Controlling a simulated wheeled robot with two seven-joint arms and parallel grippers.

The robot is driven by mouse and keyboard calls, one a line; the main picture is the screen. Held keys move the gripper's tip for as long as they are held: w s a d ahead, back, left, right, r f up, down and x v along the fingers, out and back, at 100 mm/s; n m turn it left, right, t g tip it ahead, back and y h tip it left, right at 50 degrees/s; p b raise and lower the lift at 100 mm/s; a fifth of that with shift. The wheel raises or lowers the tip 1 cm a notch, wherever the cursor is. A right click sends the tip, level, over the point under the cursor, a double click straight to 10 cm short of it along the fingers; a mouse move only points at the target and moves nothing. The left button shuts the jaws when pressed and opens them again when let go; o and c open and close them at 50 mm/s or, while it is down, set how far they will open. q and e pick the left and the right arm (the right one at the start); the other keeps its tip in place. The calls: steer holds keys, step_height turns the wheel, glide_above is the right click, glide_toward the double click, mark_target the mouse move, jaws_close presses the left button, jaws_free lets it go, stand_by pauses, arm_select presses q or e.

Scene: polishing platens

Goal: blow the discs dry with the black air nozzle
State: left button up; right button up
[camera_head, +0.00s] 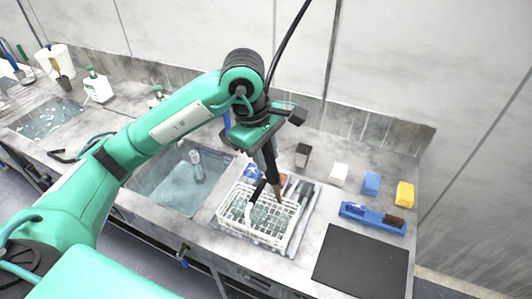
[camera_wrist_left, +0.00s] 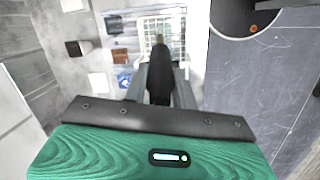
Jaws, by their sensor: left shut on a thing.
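My left gripper (camera_head: 268,158) comes down over the white wire basket (camera_head: 240,229) and is shut on the black air nozzle (camera_head: 271,172). The nozzle points down, its brass-coloured tip (camera_head: 278,193) at the basket's back right part. In the left wrist view the black nozzle (camera_wrist_left: 160,75) sits between the fingers, with the basket (camera_wrist_left: 146,24) beyond its tip. Grey-green shapes, seemingly the discs (camera_head: 265,219), lie in the basket, partly hidden by its wires. I cannot tell whether they are wet. My right gripper is not in view.
A sink (camera_head: 178,188) with water lies left of the basket. A black mat (camera_head: 362,262) lies at the right. A blue tray (camera_head: 372,218) and blue (camera_head: 371,184), yellow (camera_head: 405,194) and white (camera_head: 338,174) blocks stand behind it. A dark container (camera_head: 302,155) stands behind the basket.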

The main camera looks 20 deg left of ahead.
arm_select(q)
steer(key=shift+a+f+b, duration=0.1)
steer(key=shift+a+b, duration=0.4)
steer(key=shift+a, duration=0.15)
steer(key=a+b, duration=0.3)
steer(key=a, duration=0.2)
steer(key=shift+w+a, duration=0.1)
stand_by(0.9)
